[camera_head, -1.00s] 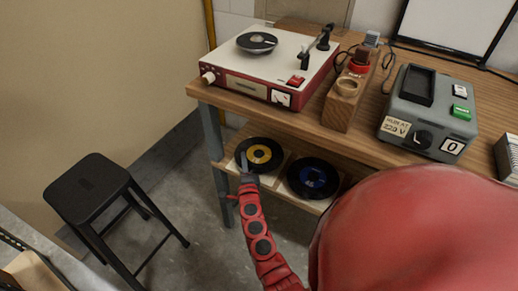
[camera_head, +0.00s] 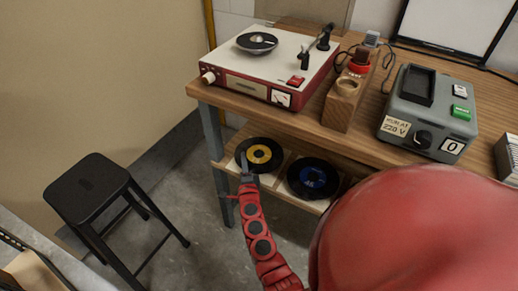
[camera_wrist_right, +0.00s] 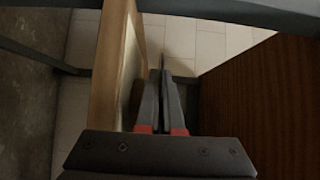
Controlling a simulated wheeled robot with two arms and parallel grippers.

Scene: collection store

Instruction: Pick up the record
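A black record with a yellow label (camera_head: 267,151) lies at the left end of the lower shelf. My right gripper (camera_head: 244,161) reaches over its front left edge in the head view. In the right wrist view the fingers of my right gripper (camera_wrist_right: 163,95) are close together, beside the edge-on wooden shelf board. A dark rounded shape sits between board and fingers. The dark gap does not show clearly whether the record's rim is between the fingers. My left gripper is not in view.
A second record with a blue label (camera_head: 311,180) lies to the right on the shelf. Above, the wooden tabletop (camera_head: 300,123) carries a red and white record player (camera_head: 262,72) and a grey device (camera_head: 428,115). A black stool (camera_head: 87,187) stands left on open floor.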

